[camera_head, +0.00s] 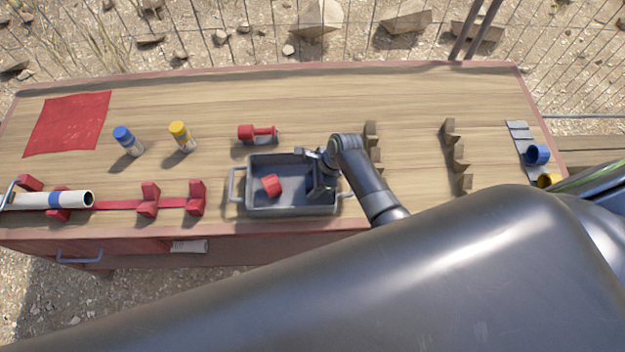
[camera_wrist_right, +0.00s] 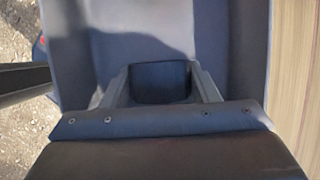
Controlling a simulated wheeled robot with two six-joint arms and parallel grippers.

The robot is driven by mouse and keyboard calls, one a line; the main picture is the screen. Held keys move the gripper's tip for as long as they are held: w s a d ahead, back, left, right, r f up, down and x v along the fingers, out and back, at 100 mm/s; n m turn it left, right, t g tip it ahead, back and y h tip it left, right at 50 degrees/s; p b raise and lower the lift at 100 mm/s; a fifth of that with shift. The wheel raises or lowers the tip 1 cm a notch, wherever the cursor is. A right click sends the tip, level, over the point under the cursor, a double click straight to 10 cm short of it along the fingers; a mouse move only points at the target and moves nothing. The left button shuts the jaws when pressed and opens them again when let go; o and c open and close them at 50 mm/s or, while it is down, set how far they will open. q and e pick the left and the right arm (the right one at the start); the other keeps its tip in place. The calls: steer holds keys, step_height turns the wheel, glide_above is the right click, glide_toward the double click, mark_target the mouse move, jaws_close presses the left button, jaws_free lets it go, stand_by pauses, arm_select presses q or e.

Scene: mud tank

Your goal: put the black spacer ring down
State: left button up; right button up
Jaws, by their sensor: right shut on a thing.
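My right gripper (camera_head: 318,182) reaches down inside the grey tray (camera_head: 290,212), at its right end in the head view. In the right wrist view, its two fingers are shut on a dark piece, the black spacer ring (camera_wrist_right: 160,82), seen against the tray's grey floor and walls. In the head view I cannot tell the ring apart from the dark gripper. I cannot tell whether the ring touches the tray floor. My left gripper is not in view.
A red piece (camera_head: 272,186) lies in the tray. Brown notched racks (camera_head: 455,155) and a blue ring (camera_head: 537,154) are right. A white tube (camera_head: 75,199) lies left.

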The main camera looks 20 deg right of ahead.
steer(key=o, duration=0.8)
steer(key=shift+r, duration=0.6)
steer(key=v, duration=1.2)
